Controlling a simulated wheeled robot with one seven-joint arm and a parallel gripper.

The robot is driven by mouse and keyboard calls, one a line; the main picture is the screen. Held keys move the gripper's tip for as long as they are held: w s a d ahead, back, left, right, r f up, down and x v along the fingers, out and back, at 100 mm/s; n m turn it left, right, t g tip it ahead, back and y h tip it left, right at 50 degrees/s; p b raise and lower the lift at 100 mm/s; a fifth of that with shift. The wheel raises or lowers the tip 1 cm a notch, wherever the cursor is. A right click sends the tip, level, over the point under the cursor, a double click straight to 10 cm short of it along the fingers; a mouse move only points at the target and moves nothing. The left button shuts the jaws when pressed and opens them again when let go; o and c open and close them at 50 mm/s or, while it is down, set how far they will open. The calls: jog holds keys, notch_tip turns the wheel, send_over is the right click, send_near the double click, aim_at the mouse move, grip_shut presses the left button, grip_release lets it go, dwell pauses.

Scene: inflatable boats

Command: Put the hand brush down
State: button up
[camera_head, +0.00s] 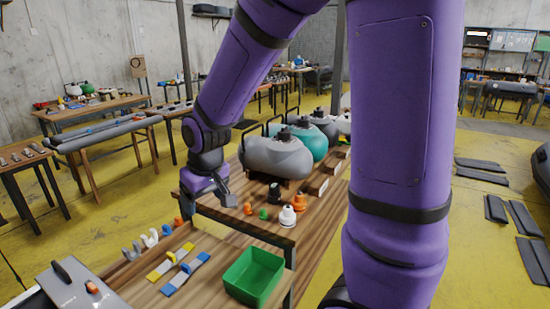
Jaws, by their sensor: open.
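My gripper (222,196) hangs at the end of my purple arm, above the left edge of a wooden bench (262,232) with inflatable boat parts. Its jaws are open, and I see nothing held between them. I cannot make out a hand brush for sure. Two flat tools lie on the nearer bench, one yellow and grey (160,273), one blue and grey (178,283). I cannot tell whether either is a brush.
A green open box (253,276) stands on the nearer bench. Grey (272,160) and teal (312,142) rounded pieces stand behind my gripper. White (287,216) and orange (300,202) valve-like parts stand to its right. Dark mats (483,172) lie on the yellow floor at right.

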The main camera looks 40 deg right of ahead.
jog(key=s+d+r+t, duration=0.1)
jog(key=s+r, duration=0.6)
jog(key=s, duration=0.3)
jog(key=s+d+r+m+t, duration=0.1)
jog(key=s+d+r, duration=0.1)
jog(key=s+r, duration=0.6)
jog(key=shift+s+d+r, duration=0.3)
jog(key=shift+s, duration=0.7)
